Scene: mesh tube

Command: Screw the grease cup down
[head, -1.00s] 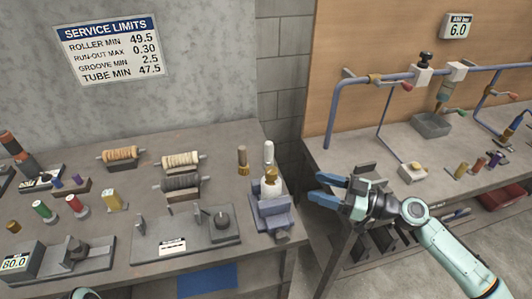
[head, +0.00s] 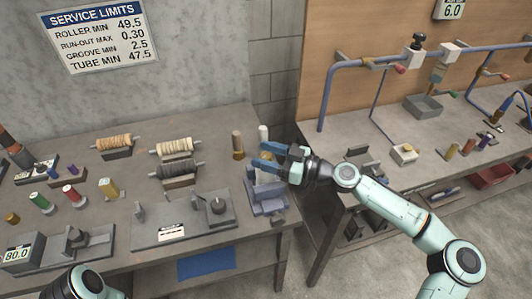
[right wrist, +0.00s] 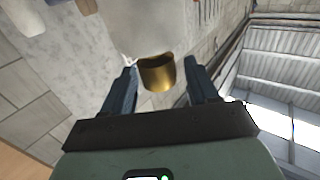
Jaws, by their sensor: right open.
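The brass grease cup (right wrist: 157,73) shows in the right wrist view, against a pale rounded body (right wrist: 145,28). It lies between the tips of my right gripper (right wrist: 160,85), with a small gap on each side. In the head view my right gripper (head: 268,157) is open, its blue fingers pointing left around the cup above the blue-grey holder (head: 268,199) at the bench's right end. The fingers and hand hide most of the cup there. My left gripper is not in view; only a part of my left arm shows at the bottom edge.
A brass-based piece (head: 238,145) and a white piece (head: 263,133) stand just behind the gripper. A grey fixture plate (head: 183,222) with a round knob lies left of the holder. A second bench (head: 385,165) with pipes stands to the right, across a gap.

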